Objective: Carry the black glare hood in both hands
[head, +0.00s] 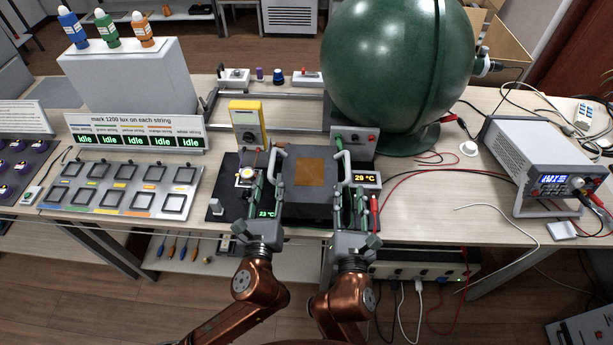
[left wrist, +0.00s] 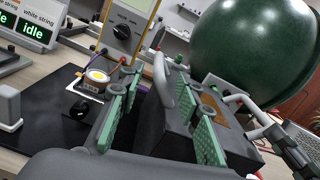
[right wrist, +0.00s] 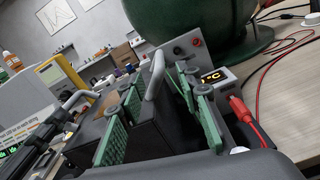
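The black glare hood (head: 308,192) is a dark box with a brown patch on its top and a pale grey handle on each side. It appears to stand upright on the bench; its underside is hidden. My left gripper (head: 265,198) is open at its left side. In the left wrist view the left handle (left wrist: 162,84) shows between the spread green finger pads, apart from them. My right gripper (head: 348,204) is open at its right side. In the right wrist view the right handle (right wrist: 155,76) shows between the spread pads, apart from them.
A lit LED (head: 246,175) sits on a black board (head: 222,207) left of the hood. A yellow meter (head: 247,122) and a large green sphere (head: 395,60) stand behind. A temperature display (head: 366,179) and red leads are close on the right. A grey power supply (head: 545,165) stands further right.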

